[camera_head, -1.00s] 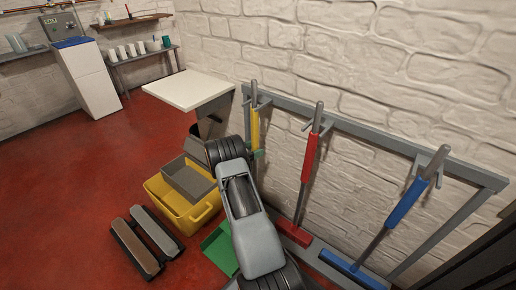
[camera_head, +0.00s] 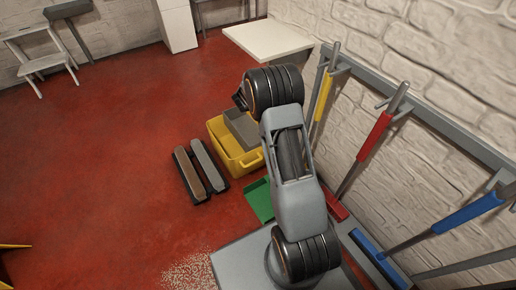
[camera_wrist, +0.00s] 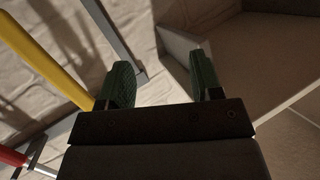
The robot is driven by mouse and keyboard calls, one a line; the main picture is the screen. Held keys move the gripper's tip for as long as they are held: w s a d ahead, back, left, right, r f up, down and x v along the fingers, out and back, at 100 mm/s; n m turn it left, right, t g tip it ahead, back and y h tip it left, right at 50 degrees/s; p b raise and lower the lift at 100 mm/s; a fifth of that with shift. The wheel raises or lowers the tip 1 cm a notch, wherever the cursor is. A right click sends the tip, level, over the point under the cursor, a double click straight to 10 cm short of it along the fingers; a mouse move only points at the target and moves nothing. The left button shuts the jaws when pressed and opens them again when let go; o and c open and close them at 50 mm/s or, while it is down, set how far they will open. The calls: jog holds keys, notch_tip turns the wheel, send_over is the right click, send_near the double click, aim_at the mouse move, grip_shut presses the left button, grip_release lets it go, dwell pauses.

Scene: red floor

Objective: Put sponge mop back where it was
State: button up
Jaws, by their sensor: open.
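Three long-handled tools hang on the grey wall rack (camera_head: 440,115): one with a yellow grip (camera_head: 323,97), one with a red grip (camera_head: 374,137) and one with a blue grip (camera_head: 467,213). I cannot tell which of them, if any, is the sponge mop. My gripper (camera_wrist: 162,78) is open in the wrist view, with nothing between its green-padded fingers. A yellow handle (camera_wrist: 42,58) passes left of the fingers, apart from them in the picture. In the head view my arm hides the gripper.
A yellow bucket (camera_head: 218,128) with a grey insert stands on the red floor by my arm. Two long blocks, brown (camera_head: 190,174) and grey (camera_head: 209,167), lie left of it. A green dustpan (camera_head: 258,200) is nearby. Pale crumbs (camera_head: 188,272) lie in front. The left floor is mostly clear.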

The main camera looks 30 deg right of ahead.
jog(key=w+a+r+n+t+y, duration=0.1)
jog(key=a+r+n+t+y, duration=0.25)
jog(key=a+r, duration=0.2)
jog(key=s+a+r+n+y, duration=0.2)
jog(key=s+a+n+y, duration=0.25)
jog(key=a, duration=0.35)
jog(key=s+a+r+n+y, duration=0.1)
jog(key=s+a+n+y, duration=0.2)
jog(key=s+a+y, duration=0.35)
jog(key=s+a+f+n+g, duration=0.1)
jog(key=s+g, duration=0.3)
jog(key=s, duration=0.7)
jog(key=s+a+f+n+g, duration=0.2)
jog(key=s+a+n+g, duration=0.1)
jog(key=s, duration=0.8)
jog(key=shift+f+g+h, duration=0.15)
jog(key=shift+g+h, duration=0.2)
jog(key=shift+g, duration=0.3)
jog(key=shift+s+a, duration=0.1)
